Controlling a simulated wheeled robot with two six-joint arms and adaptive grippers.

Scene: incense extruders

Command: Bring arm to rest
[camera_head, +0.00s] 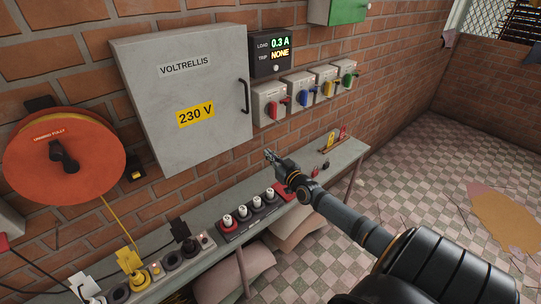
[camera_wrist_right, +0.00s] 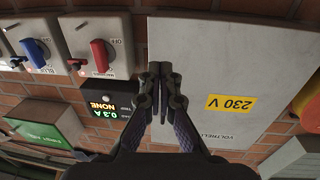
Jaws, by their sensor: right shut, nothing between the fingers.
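My right arm reaches in from the lower right in the head view. Its gripper (camera_head: 273,157) is above the narrow grey bench (camera_head: 335,160), in front of the brick wall. The right wrist view shows the same gripper (camera_wrist_right: 160,72) with its fingers together and nothing between them. It faces the grey cabinet (camera_head: 185,95), marked 230 V, which also shows in the wrist view (camera_wrist_right: 230,60). I cannot tell the exact gap to the cabinet. My left gripper is not in view.
Switch boxes with red, blue, yellow and green handles (camera_head: 300,90) hang right of the cabinet, under a load display (camera_head: 272,52). An orange cable reel (camera_head: 65,155) hangs at left. Sockets with plugs (camera_head: 243,215) stand on the bench. The checkered floor (camera_head: 420,150) at right is mostly open.

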